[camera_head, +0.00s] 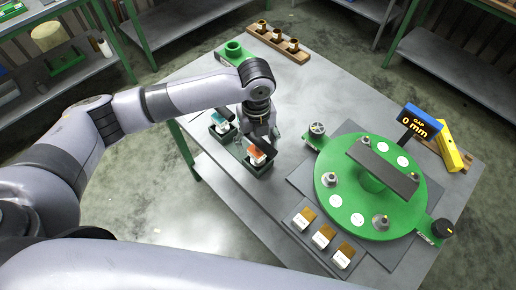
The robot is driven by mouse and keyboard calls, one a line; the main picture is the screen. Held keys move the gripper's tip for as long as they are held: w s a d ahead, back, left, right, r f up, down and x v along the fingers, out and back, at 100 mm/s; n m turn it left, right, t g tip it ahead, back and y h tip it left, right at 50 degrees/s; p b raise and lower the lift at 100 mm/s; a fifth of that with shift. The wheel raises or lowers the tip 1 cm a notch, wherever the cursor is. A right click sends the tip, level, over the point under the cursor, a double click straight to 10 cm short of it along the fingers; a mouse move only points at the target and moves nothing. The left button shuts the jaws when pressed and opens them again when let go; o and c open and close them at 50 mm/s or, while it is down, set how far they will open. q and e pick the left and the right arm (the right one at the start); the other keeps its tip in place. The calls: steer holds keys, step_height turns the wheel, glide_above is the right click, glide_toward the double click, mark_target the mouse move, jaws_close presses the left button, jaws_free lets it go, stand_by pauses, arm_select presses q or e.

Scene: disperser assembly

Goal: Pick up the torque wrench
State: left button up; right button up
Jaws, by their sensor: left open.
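I cannot make out a torque wrench for certain in the head view. My left gripper (262,143) points down over the two small dark bins near the table's left edge. It is open, and its fingers are close to the nearer bin (259,166), which holds an orange and white item (257,155). I cannot tell whether the fingers touch anything. The farther bin (223,131) holds a teal and white item and is partly hidden by my arm. My right gripper is out of view.
A green round fixture (335,196) with a dark bar fills the table's right half. A gap display (421,122) reads 0 mm beside a yellow bar (449,147). A green block (234,52) and a wooden rack (277,41) stand at the back. Several labelled blocks lie in front.

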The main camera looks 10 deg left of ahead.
mark_target(258, 150)
arm_select(q)
steer(key=shift+f+p, duration=0.5)
steer(key=shift+f, duration=0.1)
step_height(258, 150, down, 4)
steer(key=shift+w+d+r+p, duration=0.15)
steer(key=shift+r+p, duration=0.05)
steer(key=shift+p, duration=0.35)
steer(key=shift+f, duration=0.25)
steer(key=c, duration=0.7)
steer(key=shift+r, duration=0.1)
jaws_close()
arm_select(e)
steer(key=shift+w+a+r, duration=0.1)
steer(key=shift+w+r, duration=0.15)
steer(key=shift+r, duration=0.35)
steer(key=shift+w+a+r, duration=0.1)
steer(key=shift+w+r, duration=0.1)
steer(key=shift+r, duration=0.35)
